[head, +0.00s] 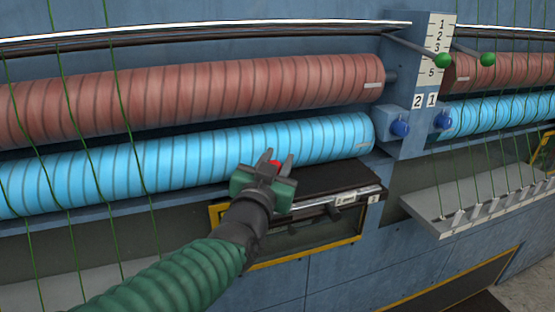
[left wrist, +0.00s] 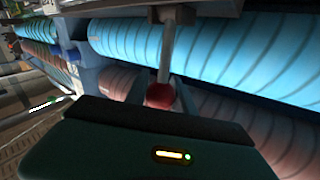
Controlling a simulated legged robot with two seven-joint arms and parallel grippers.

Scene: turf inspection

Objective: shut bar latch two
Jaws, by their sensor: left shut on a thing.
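My left gripper (head: 276,160) is shut on a red ball knob (head: 275,168), in front of the lower blue roll. The left wrist view shows the knob (left wrist: 160,95) between the fingers, at the end of a grey rod (left wrist: 167,50) that runs to a small bracket. In the head view this rod is hidden by my gripper. I cannot read a number on it. A post (head: 408,140) carries plates marked 2 (head: 418,101) and 1 (head: 432,100). Two levers with green balls (head: 443,61) (head: 488,59) stick out near its top. My right gripper is not in view.
A brown roll (head: 190,100) lies above the blue roll (head: 190,160). A dark-topped box (head: 335,178) with a metal bar juts out right of my gripper. Blue knobs (head: 400,128) sit on the post. Green cords hang at left and right. A grey ledge (head: 490,207) is at right.

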